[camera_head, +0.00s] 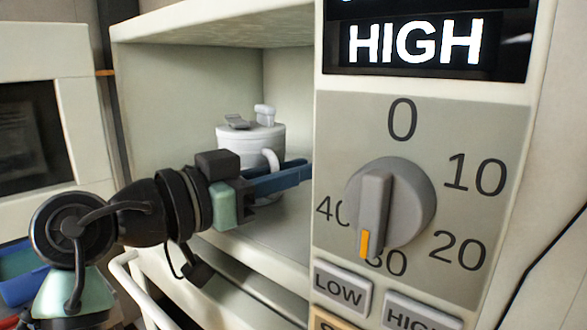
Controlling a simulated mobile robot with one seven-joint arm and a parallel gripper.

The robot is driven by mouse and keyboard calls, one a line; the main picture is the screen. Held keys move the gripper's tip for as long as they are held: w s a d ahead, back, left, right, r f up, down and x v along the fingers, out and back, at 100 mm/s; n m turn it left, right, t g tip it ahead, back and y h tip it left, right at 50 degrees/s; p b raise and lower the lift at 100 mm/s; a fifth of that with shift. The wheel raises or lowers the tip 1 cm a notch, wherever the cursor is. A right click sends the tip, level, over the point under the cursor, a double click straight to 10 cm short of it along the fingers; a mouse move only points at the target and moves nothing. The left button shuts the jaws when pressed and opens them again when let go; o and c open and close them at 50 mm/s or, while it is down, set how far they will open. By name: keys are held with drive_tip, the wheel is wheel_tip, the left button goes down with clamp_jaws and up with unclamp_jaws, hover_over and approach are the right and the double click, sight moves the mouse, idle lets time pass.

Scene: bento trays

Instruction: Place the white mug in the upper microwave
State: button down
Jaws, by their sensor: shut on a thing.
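The white mug (251,142) is inside the open cavity of the microwave (185,125), upright as far as I can see. It has a lid with a grey tab and a white knob, and a curved handle. My gripper (285,177) reaches into the cavity from the left, with blue fingers across the front of the mug at its handle. The fingers are shut on the mug. The fingertips run behind the edge of the control panel and are partly hidden, as is the mug's base behind my gripper.
The microwave's control panel (335,120) fills the right, with a grey dial (390,205) and a lit HIGH display (415,43). A white bar handle (140,290) is below left. Another appliance (80,110) stands at the left. Cavity floor is visible right of my wrist.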

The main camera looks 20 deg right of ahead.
drive_tip(key=c, duration=0.9)
unclamp_jaws()
drive_tip(key=shift+r, duration=0.1)
drive_tip(key=shift+r+p, duration=0.25)
drive_tip(key=shift+p, duration=0.2)
drive_tip(key=b+v, duration=0.5)
drive_tip(key=v, duration=0.7)
drive_tip(key=shift+f+b, duration=0.2)
drive_tip(key=shift+b, duration=0.15)
drive_tip(key=shift+s+a, duration=0.1)
